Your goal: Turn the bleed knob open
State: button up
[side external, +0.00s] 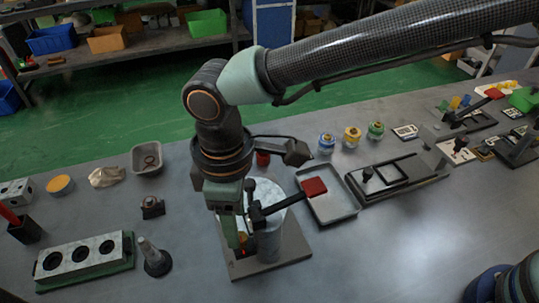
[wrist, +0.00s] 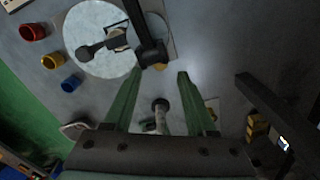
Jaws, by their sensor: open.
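The valve block, with a round pale top (side external: 262,192), stands on a grey baseplate (side external: 290,252). A black lever with a red grip (side external: 314,187) reaches out to its right. My gripper (side external: 238,242) points down at the left side of the valve. In the wrist view, its green fingers (wrist: 160,80) are apart with nothing held. A small orange-red part (side external: 243,251) shows low by the fingertips. A yellow-orange part (wrist: 160,66) shows beside the lever pivot. I cannot tell which part is the bleed knob. My gripper partly hides the valve's near left side.
A grey tray (side external: 340,214) lies to the right of the valve. A grey cone on a black base (side external: 156,262) and a block with several holes (side external: 82,258) stand to the left. A red cup (side external: 262,159) stands behind.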

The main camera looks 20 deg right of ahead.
jog(key=shift+f, duration=1.85)
grip_shut()
jog(key=n, duration=0.6)
jog(key=shift+s, duration=0.1)
jog(key=n, duration=0.7)
jog(key=shift+s, duration=0.1)
jog(key=shift+r+n, duration=0.1)
jog(key=shift+n, duration=0.2)
